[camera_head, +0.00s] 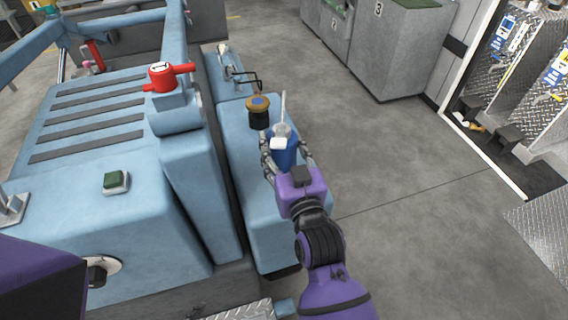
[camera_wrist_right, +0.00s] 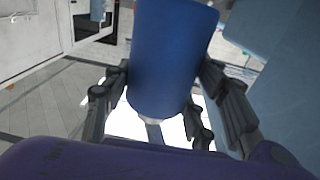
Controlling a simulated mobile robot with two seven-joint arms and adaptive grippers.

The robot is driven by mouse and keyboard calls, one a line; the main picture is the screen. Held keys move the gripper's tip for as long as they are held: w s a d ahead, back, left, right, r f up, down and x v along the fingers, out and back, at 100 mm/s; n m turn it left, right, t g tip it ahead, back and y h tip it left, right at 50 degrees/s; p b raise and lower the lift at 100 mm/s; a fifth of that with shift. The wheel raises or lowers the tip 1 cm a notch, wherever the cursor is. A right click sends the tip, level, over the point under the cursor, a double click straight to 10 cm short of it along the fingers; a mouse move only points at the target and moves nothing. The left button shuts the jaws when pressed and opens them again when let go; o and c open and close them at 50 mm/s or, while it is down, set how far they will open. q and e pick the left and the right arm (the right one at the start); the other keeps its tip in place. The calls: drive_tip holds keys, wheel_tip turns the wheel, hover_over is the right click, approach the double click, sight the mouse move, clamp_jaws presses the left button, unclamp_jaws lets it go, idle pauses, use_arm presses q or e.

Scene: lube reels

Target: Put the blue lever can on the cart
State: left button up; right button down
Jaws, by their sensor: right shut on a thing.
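The blue lever can (camera_head: 283,152) has a pale top with a thin upright spout. My right gripper (camera_head: 287,160) is shut around it, and its fingers hide part of the can's sides. In the right wrist view the blue can body (camera_wrist_right: 170,60) fills the space between the fingers of my right gripper (camera_wrist_right: 155,105). A large light blue machine (camera_head: 100,190) with dark strips on its deck fills the left; I cannot tell if it is the cart. The can appears over its low right-hand side ledge (camera_head: 262,215); contact is unclear. My left gripper is out of view.
A black filler with a tan cap (camera_head: 259,108) and a black wire bracket (camera_head: 240,79) stand close beyond the can. A red handle (camera_head: 165,76) sits on the machine. Open grey floor (camera_head: 390,160) lies to the right, with grey cabinets (camera_head: 390,50) behind.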

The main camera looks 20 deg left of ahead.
sight(286, 169)
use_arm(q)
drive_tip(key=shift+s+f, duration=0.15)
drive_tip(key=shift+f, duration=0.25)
use_arm(e)
drive_tip(key=shift+f, duration=2.3)
drive_tip(key=shift+f, duration=0.1)
drive_tip(key=c, duration=1.2)
unclamp_jaws()
drive_tip(key=shift+f, duration=0.2)
drive_tip(key=o, duration=0.5)
drive_tip(key=shift+c, duration=0.2)
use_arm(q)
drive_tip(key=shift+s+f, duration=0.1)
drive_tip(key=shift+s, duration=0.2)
use_arm(e)
drive_tip(key=shift+r, duration=0.1)
drive_tip(key=shift+r, duration=0.1)
use_arm(q)
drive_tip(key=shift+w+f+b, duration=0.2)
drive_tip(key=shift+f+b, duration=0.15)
drive_tip(key=shift+b, duration=0.25)
use_arm(e)
drive_tip(key=v, duration=1.2)
